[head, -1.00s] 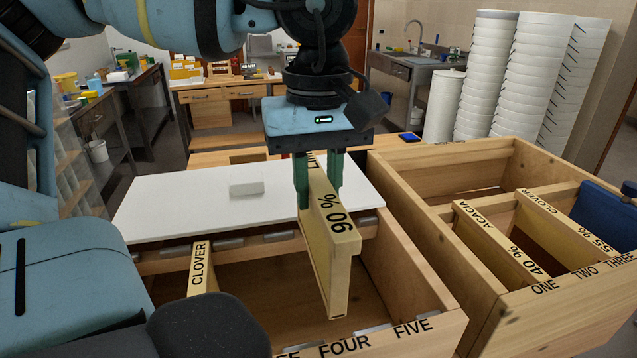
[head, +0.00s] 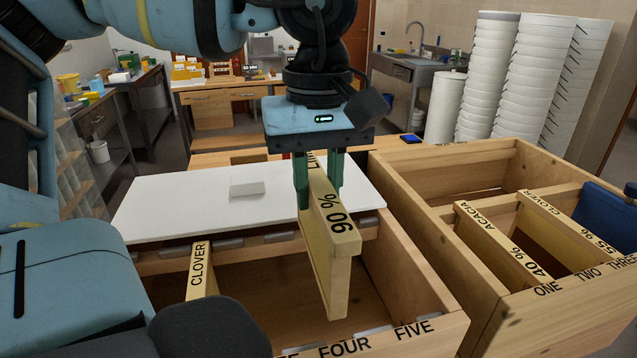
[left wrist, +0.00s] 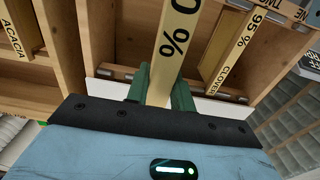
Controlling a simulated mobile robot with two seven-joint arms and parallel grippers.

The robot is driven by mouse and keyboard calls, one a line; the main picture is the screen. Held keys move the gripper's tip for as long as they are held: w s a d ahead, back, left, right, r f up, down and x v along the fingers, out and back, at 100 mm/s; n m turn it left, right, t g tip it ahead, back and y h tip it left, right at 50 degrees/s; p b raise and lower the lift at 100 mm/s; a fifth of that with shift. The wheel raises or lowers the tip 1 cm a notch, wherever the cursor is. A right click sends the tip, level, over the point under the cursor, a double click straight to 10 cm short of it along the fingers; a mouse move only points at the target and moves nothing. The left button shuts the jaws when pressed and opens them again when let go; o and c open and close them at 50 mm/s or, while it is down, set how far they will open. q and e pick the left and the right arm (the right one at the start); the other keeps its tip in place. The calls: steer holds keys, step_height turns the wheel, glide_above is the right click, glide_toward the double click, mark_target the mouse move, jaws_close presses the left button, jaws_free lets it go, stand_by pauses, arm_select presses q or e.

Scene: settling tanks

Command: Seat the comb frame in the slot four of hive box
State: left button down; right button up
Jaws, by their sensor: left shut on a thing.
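My left gripper (head: 319,185) has green fingers shut on the top bar of a comb frame (head: 333,230) marked "90 %". The frame hangs over the hive box (head: 395,260), above the part of its front wall lettered FOUR and FIVE. Its lower end reaches into the box opening; I cannot tell whether it touches a slot. The frame also shows in the left wrist view (left wrist: 178,45) between the fingers. A CLOVER frame (head: 200,268) sits in the same box to the left; the wrist view shows it marked 95 %. My right gripper is not in view.
A second wooden box (head: 480,290) to the right holds an ACACIA 40 % frame (head: 497,240) and a CLOVER 55 % frame (head: 565,235). White tub stacks (head: 485,80) stand at the back right.

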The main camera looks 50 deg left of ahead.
mark_target(318, 243)
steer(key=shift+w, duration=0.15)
arm_select(q)
steer(key=shift+f, duration=0.15)
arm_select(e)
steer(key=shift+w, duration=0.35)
